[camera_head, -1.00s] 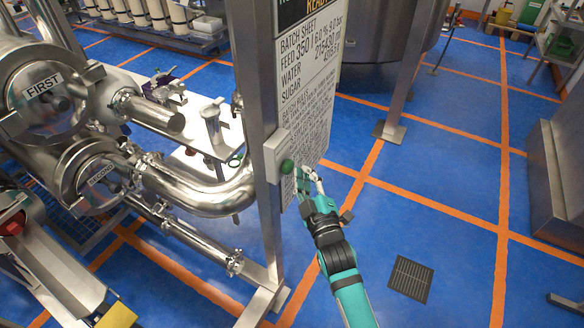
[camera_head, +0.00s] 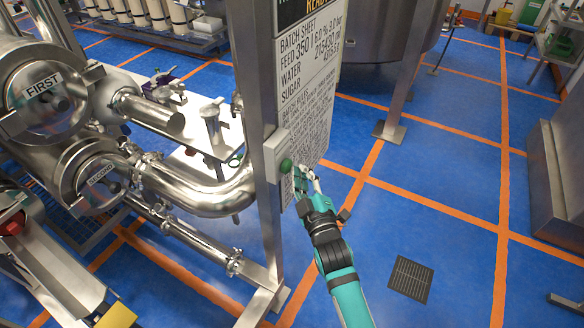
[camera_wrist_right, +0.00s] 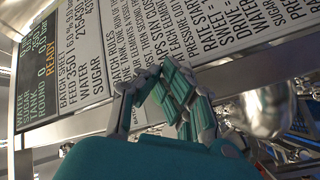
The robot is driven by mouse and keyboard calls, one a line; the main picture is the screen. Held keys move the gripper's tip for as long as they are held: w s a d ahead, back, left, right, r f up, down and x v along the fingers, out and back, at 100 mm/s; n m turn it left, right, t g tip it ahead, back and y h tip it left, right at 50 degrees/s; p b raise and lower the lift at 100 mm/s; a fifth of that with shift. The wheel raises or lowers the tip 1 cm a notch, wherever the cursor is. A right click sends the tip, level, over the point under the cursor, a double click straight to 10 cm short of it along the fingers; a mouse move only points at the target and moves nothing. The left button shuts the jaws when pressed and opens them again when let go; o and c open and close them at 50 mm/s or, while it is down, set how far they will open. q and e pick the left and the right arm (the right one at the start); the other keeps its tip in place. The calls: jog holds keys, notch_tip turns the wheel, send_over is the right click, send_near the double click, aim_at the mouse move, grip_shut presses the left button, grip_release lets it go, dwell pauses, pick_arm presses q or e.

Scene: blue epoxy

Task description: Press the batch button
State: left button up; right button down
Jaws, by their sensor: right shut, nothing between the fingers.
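The green batch button (camera_head: 286,166) sits on a pale box (camera_head: 274,153) fixed to the steel post of the batch sheet board (camera_head: 305,90). My right gripper (camera_head: 305,172) is shut and empty, with its fingertips just right of the button in the head view. I cannot tell whether they touch it. My left gripper is not in view.
Steel pipes and vessels marked FIRST (camera_head: 42,88) and SECOND (camera_head: 100,175) stand left of the post. A large tank (camera_head: 385,35) stands behind the board. The blue floor with orange lines is open on the right, with a dark drain grate (camera_head: 410,278).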

jog(key=shift+w+a, duration=0.1)
jog(key=shift+a, duration=0.1)
dwell(0.3)
jog(key=shift+d, duration=0.1)
jog(key=shift+s+d+p, duration=0.5)
jog(key=shift+s+d, duration=0.05)
jog(key=shift+d, duration=0.15)
jog(key=s+d, duration=0.1)
jog(key=d+p, duration=0.1)
jog(key=s+d+p, duration=0.1)
jog(key=d, duration=0.1)
jog(key=shift+s+d, duration=0.1)
jog(key=shift+s, duration=0.2)
